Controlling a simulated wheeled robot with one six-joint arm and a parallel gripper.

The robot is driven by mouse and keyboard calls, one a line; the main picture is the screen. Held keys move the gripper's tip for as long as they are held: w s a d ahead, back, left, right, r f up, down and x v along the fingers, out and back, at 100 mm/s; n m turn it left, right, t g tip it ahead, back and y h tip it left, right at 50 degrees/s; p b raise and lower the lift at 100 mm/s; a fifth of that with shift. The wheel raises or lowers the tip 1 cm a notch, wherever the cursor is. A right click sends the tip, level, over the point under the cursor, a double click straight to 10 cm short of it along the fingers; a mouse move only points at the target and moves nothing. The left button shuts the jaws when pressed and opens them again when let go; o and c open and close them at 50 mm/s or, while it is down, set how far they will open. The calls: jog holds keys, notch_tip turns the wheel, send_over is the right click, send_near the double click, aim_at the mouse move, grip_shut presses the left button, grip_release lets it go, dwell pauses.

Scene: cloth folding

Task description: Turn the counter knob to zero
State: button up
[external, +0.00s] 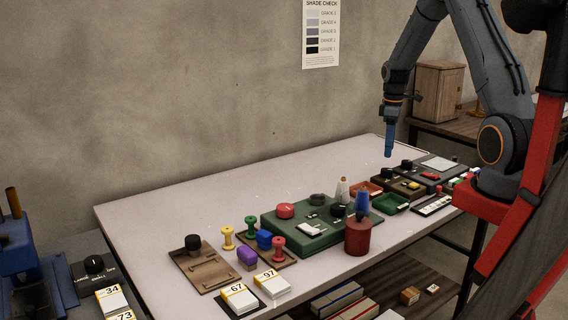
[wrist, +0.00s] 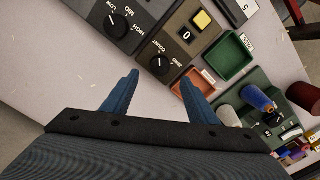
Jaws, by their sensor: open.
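The counter is a brown box with a small display reading 0 (wrist: 186,35), a yellow button (wrist: 202,20) and a black knob (wrist: 160,65) labelled COUNT and ZERO. In the external view the counter box (external: 401,186) stands toward the right end of the table. My gripper (wrist: 160,88) is open and empty in the wrist view, with its blue fingers apart and the knob just beyond and between the tips. In the external view my gripper (external: 388,153) points down above the table, clear of the boxes.
A dark box with a LOW, MID, HIGH knob (wrist: 119,25) adjoins the counter. An orange tray (wrist: 195,88) and a green tray (wrist: 230,58) stand on its other side. A green panel (external: 300,238) and a red cylinder (external: 358,238) stand nearer the table's middle. The table's back left is clear.

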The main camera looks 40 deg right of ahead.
aim_at(387, 169)
jog(key=shift+f+p, duration=0.85)
jog(key=shift+f, duration=3)
jog(key=c, duration=1.1)
jog(key=shift+o, duration=0.2)
